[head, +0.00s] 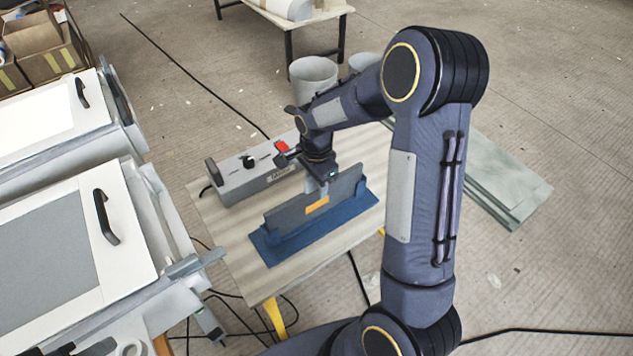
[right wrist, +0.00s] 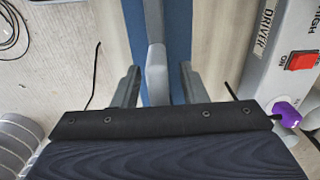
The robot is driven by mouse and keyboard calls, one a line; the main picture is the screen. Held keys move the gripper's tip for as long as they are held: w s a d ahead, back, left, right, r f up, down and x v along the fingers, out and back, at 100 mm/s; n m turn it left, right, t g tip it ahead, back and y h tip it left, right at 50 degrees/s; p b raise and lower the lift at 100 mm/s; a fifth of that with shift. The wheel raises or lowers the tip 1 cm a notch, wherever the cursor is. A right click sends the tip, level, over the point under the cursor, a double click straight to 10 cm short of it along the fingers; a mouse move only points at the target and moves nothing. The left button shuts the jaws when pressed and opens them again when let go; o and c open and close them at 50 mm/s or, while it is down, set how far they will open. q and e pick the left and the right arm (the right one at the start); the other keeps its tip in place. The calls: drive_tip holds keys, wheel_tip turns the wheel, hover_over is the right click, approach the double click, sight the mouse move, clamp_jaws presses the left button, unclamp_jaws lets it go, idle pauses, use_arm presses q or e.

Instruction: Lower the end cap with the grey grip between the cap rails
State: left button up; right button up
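The end cap (head: 290,216) is a dark grey upright plate with an orange patch on its face. The grey grip (right wrist: 156,75) rises from the cap's top. My right gripper (head: 320,184) is over the cap's top edge. In the right wrist view, its fingers (right wrist: 158,80) stand on both sides of the grip, with a visible gap. My left gripper is not in view.
A grey control box (head: 250,178) with a red switch stands behind the base on the wooden table (head: 225,240). White moulds with black handles (head: 106,216) stand at the left. Grey-green sheets (head: 500,185) lie on the floor at the right.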

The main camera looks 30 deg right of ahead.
drive_tip(key=shift+r, duration=3.9)
drive_tip(key=shift+s+r, duration=0.2)
drive_tip(key=s+a+r+n+t+y, duration=0.2)
drive_tip(key=s+n, duration=0.5)
drive_tip(key=s, duration=0.4)
drive_tip(key=s+a+r+n+t+y, duration=0.1)
drive_tip(key=s+a+r+n+t, duration=0.2)
drive_tip(key=s+a+r+n, duration=0.2)
drive_tip(key=s+n, duration=0.3)
drive_tip(key=s, duration=0.2)
drive_tip(key=shift+s+a+n+t+y, duration=0.15)
drive_tip(key=shift+s+n+t+y, duration=0.15)
drive_tip(key=shift+s+y, duration=0.1)
